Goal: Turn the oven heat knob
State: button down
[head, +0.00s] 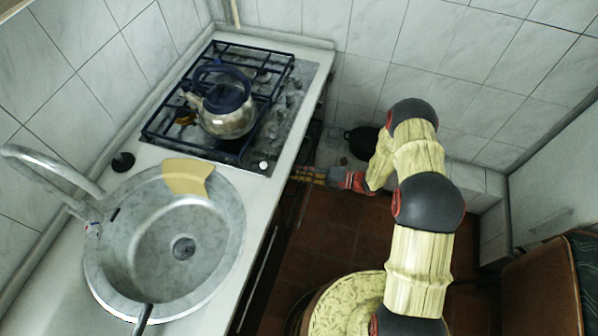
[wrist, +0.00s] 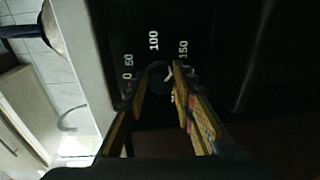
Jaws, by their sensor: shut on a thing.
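A small white mark shows beside the right fingertip. In the head view my gripper (head: 296,175) reaches left to the dark front under the counter edge, below the stove. The knob itself cannot be made out there.
A stove (head: 262,140) with a metal kettle (head: 228,119) stands on the white counter. A round sink (head: 140,250) with a yellow patch on its rim is nearer. A dark pan (head: 360,141) is beyond my arm. Brown floor (head: 322,243) lies beside the counter.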

dwell(0.4)
jog(key=c, duration=1.5)
grip_release()
jog(key=v, duration=1.2)
jog(key=shift+w, duration=0.1)
